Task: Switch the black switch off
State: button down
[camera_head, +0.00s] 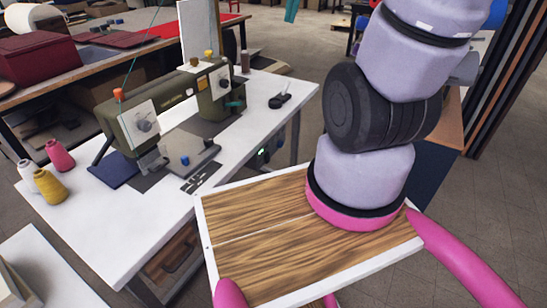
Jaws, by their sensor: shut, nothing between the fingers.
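A small dark switch box (257,158) with a green light shows below the right edge of the white sewing table (95,238). It is small in view, and I cannot tell its switch position. A green sewing machine (170,107) stands on the table above and to the left of it. My arm rises from its wooden mount on the right and leaves the picture at the top. My gripper is out of view, so its distance from the switch is hidden.
Pink, white and yellow thread spools (52,187) stand at the table's left. A small black tool (279,100) lies near its right end. A wooden drawer (172,262) is under the table. A workbench with a dark red box (38,62) stands behind. Grey floor shows beyond the table.

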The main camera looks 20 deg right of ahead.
aim_at(267, 158)
jog(key=w+d+f+m+g, duration=0.1)
jog(key=w+d+f, duration=0.15)
jog(key=f, duration=0.45)
jog(key=w+d+f, duration=0.2)
jog(key=w+f, duration=0.2)
jog(key=f, duration=0.3)
jog(key=w+d+f+m+g, duration=0.1)
jog(key=w+d+f, duration=0.2)
jog(key=f, duration=0.5)
notch_tip(267, 158, down, 24)
jog(key=s+a+m+y, duration=0.2)
jog(key=s+y, duration=0.1)
jog(key=shift+a+r+g, duration=0.15)
jog(key=shift+a+g, duration=0.15)
jog(key=shift+g, duration=0.1)
jog(key=w+a+f, duration=0.4)
jog(key=w+f, duration=0.1)
jog(key=f, duration=0.4)
jog(key=shift+w+a+f, duration=0.25)
jog(key=shift+w+f, duration=0.15)
